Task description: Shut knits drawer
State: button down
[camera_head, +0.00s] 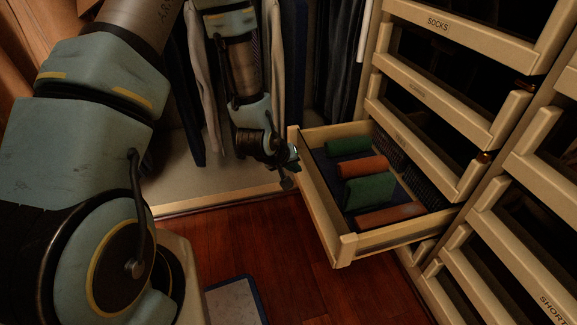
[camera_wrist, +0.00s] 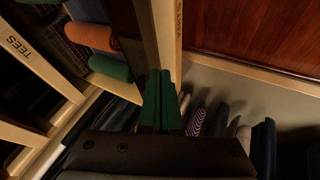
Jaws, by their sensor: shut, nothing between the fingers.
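The open drawer (camera_head: 325,205) is pulled well out of the cabinet and holds rolled green (camera_head: 370,190) and orange (camera_head: 362,166) clothes. Its front panel also shows in the wrist view (camera_wrist: 167,35), with a label too small and tilted to read surely. My gripper (camera_head: 289,168) is at the far end of this front panel, on its outer side in the head view. In the wrist view my gripper's green fingers (camera_wrist: 160,75) are together, with nothing between them, overlapping the panel's end. I cannot tell whether they touch it.
The cabinet has closed-in drawers above, one labelled SOCKS (camera_head: 437,24); a TEES drawer front (camera_wrist: 18,47) shows in the wrist view. Hanging clothes (camera_head: 205,90) are behind my arm. A mat (camera_head: 235,302) lies on the wooden floor, which is clear before the drawer.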

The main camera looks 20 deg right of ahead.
aim_at(316, 171)
jog(key=d, duration=0.1)
jog(key=d+f, duration=0.1)
jog(key=d, duration=0.3)
jog(key=shift+w+f+b, duration=0.1)
jog(key=shift+f+b, duration=0.2)
jog(key=shift+d, duration=0.15)
